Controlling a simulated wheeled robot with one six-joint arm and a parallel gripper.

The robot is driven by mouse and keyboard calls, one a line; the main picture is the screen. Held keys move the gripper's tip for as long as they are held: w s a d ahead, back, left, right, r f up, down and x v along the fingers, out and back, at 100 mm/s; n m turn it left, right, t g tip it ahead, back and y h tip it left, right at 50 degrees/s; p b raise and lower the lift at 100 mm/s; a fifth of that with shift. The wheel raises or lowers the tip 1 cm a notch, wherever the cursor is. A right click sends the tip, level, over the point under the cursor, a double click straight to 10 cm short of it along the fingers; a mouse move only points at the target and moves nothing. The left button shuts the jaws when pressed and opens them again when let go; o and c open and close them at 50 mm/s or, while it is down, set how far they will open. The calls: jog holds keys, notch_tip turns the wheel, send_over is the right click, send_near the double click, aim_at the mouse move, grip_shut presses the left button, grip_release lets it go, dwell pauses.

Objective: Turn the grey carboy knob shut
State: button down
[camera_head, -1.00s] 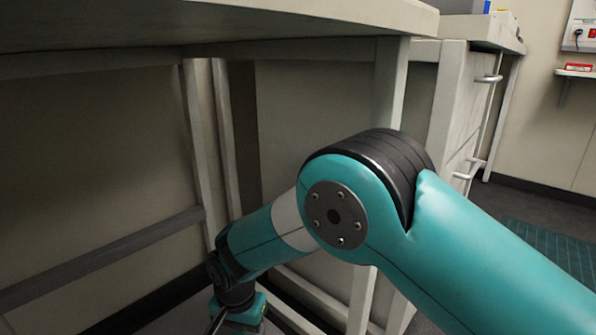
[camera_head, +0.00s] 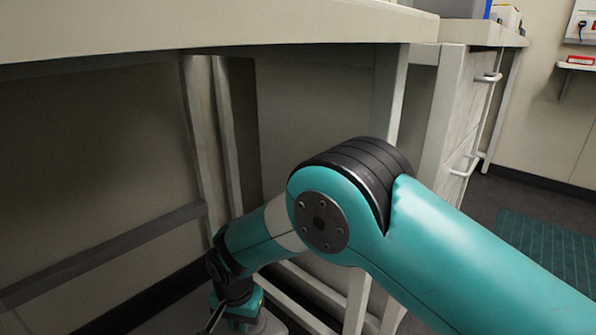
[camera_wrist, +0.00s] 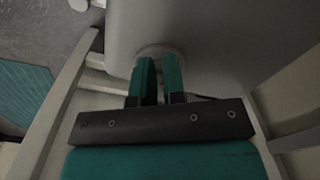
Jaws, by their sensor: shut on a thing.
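In the wrist view the large grey carboy (camera_wrist: 215,35) fills the upper middle. A pale round knob (camera_wrist: 158,50) sits on its near face, partly covered by my fingers. My gripper (camera_wrist: 159,68) has its two teal fingers a narrow gap apart, with their tips at the knob, and is shut on it. How far the knob is turned cannot be seen. In the head view my arm reaches down under the bench, and the knob is hidden there.
The bench top (camera_head: 200,28) hangs above my arm. Pale bench legs (camera_head: 388,100) and a dark crossbar (camera_head: 100,255) stand close around it. A drawer cabinet (camera_head: 465,120) is at the right, with a teal floor mat (camera_head: 550,245) beyond.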

jog(key=shift+s+d+f, duration=0.15)
jog(key=shift+s+f, duration=0.05)
jog(key=shift+f, duration=0.5)
jog(key=shift+s+p, duration=0.1)
jog(key=shift+p, duration=0.2)
jog(key=shift+s, duration=0.25)
jog(key=shift+s+a+r+p, duration=0.1)
jog(key=shift+a+r+p, duration=0.15)
jog(key=shift+r+p, duration=0.25)
jog(key=r+p, duration=0.4)
jog(key=r, duration=0.1)
jog(key=shift+w+r+p, duration=0.25)
jog(key=shift+p, duration=0.05)
